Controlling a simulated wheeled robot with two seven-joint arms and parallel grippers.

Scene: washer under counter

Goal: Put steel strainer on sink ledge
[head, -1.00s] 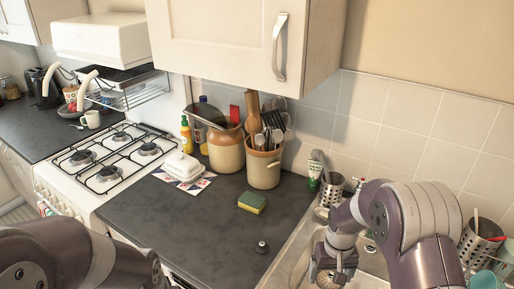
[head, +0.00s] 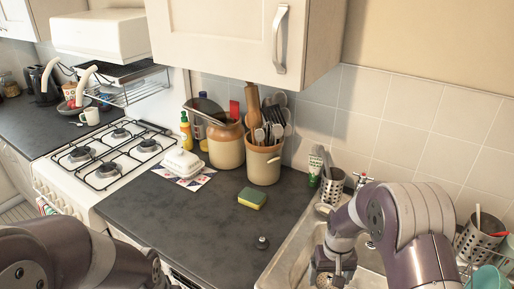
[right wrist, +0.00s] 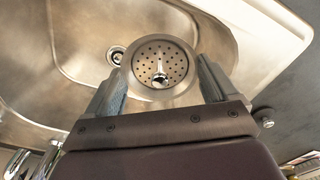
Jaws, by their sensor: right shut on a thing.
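The steel strainer (right wrist: 160,68) is a round metal disc with a perforated middle and a small central knob. In the right wrist view it sits between the two fingers of my right gripper (right wrist: 160,85), which is shut on it. In the head view my right gripper (head: 333,266) is over the left part of the sink, and the strainer is mostly hidden there. The sink ledge (head: 279,258) is the pale metal rim along the counter; it also shows in the right wrist view (right wrist: 284,62). My left gripper is out of view; only the left arm shows.
The sink basin (right wrist: 70,30) with its drain lies below the strainer. A small dark stopper (head: 262,243) is on the counter beside the ledge. A sponge (head: 252,198), utensil pots (head: 263,166) and a steel cutlery holder (head: 332,186) stand farther back. The front counter is clear.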

